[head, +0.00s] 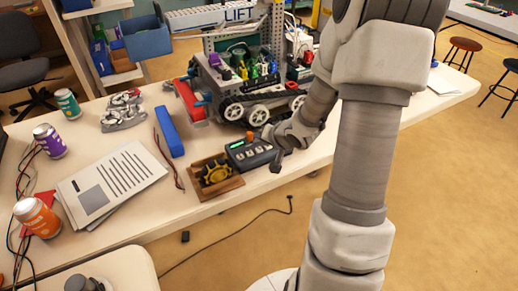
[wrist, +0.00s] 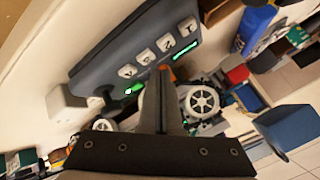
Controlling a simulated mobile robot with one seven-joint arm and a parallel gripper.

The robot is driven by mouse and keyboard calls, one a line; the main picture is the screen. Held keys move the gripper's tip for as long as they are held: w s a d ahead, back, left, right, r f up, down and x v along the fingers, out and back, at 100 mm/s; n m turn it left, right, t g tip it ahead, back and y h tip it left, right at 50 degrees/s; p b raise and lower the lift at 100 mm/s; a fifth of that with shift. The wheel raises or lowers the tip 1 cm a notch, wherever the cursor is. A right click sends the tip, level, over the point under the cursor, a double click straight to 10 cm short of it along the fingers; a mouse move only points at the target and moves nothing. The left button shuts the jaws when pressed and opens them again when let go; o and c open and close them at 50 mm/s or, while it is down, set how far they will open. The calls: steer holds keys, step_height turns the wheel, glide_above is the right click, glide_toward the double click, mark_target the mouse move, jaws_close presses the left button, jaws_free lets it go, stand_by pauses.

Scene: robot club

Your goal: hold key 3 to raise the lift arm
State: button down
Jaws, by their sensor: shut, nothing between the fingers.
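The dark control box (head: 240,157) with a row of pale keys lies on the near edge of the table. In the wrist view the box (wrist: 95,60) shows its keys at an angle; the numerals are small, and key 3 (wrist: 145,57) appears to be the second from the left. My gripper (wrist: 163,72) is shut and empty, its fingertips over the box near that key. I cannot tell whether they touch it. In the head view my gripper (head: 276,164) is at the box's right end. The lift arm, marked LIFT (head: 215,17), is on the wheeled robot (head: 245,90) behind.
A wooden tray (head: 228,185) with a yellow wheel sits just left of the box. Printed sheets (head: 110,183), a blue bar (head: 168,131) and several cans lie further left. The wheeled robot stands close behind the box.

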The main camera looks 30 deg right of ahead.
steer(key=shift+f, duration=0.5)
steer(key=shift+f+b, duration=0.35)
steer(key=shift+f, duration=0.05)
stand_by(2.0)
steer(key=shift+r, duration=0.2)
stand_by(1.1)
steer(key=shift+r+p, duration=0.7)
steer(key=shift+p, duration=0.4)
step_height(320, 180, up, 5)
steer(key=p, duration=0.5)
steer(key=shift+p, duration=0.3)
